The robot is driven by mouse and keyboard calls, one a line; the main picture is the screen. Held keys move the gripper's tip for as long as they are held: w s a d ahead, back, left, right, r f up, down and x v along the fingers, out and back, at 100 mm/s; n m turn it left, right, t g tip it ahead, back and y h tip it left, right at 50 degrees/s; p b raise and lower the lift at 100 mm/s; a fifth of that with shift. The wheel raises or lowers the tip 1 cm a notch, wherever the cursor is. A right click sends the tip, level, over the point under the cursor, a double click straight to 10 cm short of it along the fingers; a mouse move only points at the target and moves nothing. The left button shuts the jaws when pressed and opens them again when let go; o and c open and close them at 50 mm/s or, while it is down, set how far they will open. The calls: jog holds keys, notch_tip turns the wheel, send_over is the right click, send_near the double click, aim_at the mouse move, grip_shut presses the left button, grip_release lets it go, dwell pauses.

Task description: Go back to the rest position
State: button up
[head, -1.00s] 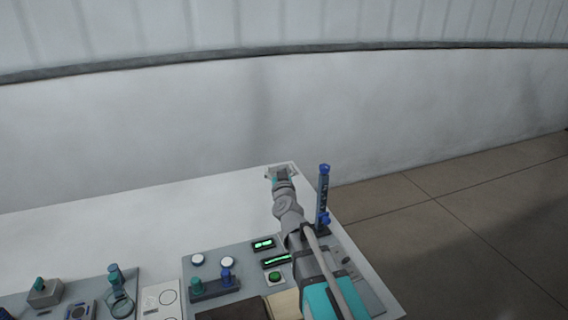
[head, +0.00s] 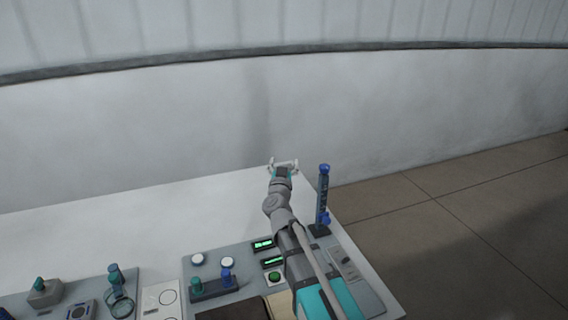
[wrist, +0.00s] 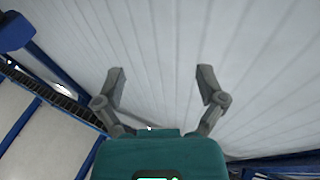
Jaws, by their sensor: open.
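My gripper (head: 284,163) is at the end of my raised arm, above the far right part of the white table (head: 110,213) in the head view. In the wrist view my gripper (wrist: 160,78) has its two fingers spread wide apart with nothing between them. My gripper touches no object that I can see.
A blue upright post (head: 323,195) stands just right of my arm. A grey panel with green displays (head: 263,244), white buttons (head: 197,259) and a green button (head: 274,277) lies left of my arm. Blue beams (wrist: 20,125) show at left in the wrist view.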

jog(key=shift+y, duration=0.3)
jog(key=s+d+f+n+g+y, duration=0.1)
jog(key=s+f+n+g+y, duration=0.2)
jog(key=s+f+g, duration=0.4)
jog(key=s+d+f+n+g+y, duration=0.1)
jog(key=s+f+n+g+y, duration=0.25)
jog(key=f, duration=0.55)
jog(key=s+d+f+m+g+h, duration=0.1)
jog(key=s+d+f+g, duration=0.1)
jog(key=s+d+g, duration=0.1)
jog(key=s+d+f+m+g+h, duration=0.2)
jog(key=s+d, duration=0.3)
jog(key=s, duration=0.3)
jog(key=s+d+f+m+g+h, duration=0.1)
jog(key=s+d+f+g, duration=0.1)
jog(key=s+d+g, duration=0.2)
jog(key=shift+s+d+f+m+g, duration=0.1)
jog(key=shift+s+m+g, duration=0.1)
jog(key=shift+s, duration=0.15)
jog(key=shift+s+d+f+m+g, duration=0.1)
jog(key=shift+s+g, duration=0.05)
jog(key=shift+s, duration=0.2)
